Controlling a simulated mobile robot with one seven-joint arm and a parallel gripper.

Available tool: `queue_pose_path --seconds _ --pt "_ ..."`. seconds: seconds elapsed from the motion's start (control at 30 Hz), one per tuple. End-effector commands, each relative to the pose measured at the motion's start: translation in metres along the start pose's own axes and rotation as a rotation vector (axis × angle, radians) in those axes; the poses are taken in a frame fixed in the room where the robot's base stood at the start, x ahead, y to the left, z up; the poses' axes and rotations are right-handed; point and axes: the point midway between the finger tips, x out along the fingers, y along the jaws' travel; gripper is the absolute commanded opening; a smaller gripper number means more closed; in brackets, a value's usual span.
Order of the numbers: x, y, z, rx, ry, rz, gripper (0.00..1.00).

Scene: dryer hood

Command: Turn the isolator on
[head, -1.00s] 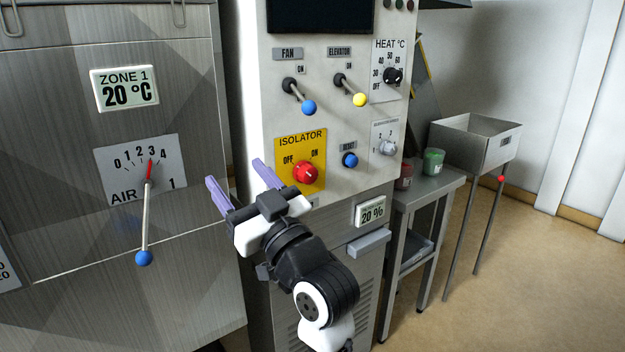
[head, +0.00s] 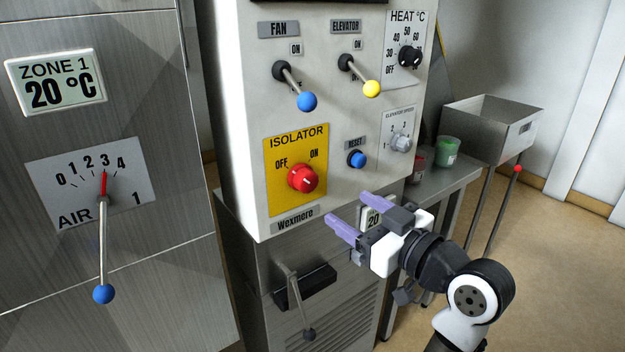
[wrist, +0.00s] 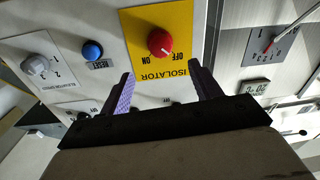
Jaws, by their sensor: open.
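The red isolator knob (head: 303,178) sits on a yellow plate (head: 283,203) on the white control panel, with OFF at upper left and ON at upper right. A small pale mark on the knob appears on the OFF side. My gripper (head: 350,210) is open and empty, with purple fingers, below and right of the knob in the head view and apart from it. In the wrist view the knob (wrist: 160,42) appears upside down, beyond the gap between the open fingers (wrist: 160,72).
A blue reset button (head: 357,159) is right of the knob. Fan lever (head: 307,101) and elevator lever (head: 371,88) project above it. The air lever (head: 102,250) hangs at left. A side table (head: 440,183) holding jars stands at right.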

Motion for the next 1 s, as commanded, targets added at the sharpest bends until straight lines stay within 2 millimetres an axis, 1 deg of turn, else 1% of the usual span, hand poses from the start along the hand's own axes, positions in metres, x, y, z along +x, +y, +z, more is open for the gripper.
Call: queue_pose_path --seconds 0.03,0.1,0.3,0.4,0.5,0.6,0.7,0.97,1.0 --pt "0.011 -0.001 -0.002 0.002 0.0 -0.005 0.63" --pt "0.027 -0.001 -0.002 0.002 -0.001 -0.007 0.63" --pt "0.07 -0.001 -0.002 0.002 0.0 -0.004 0.63" --pt "0.087 -0.001 -0.002 0.002 0.0 -0.003 0.63" --pt "0.1 0.0 -0.002 0.001 0.0 -0.002 0.63" --pt "0.109 0.0 -0.001 0.0 0.0 -0.002 0.63" --pt "0.113 0.0 0.0 0.0 0.0 0.0 0.63" --pt "0.114 0.0 0.0 0.0 0.001 0.001 0.63" --pt "0.114 0.0 0.0 0.0 0.0 0.001 0.59"
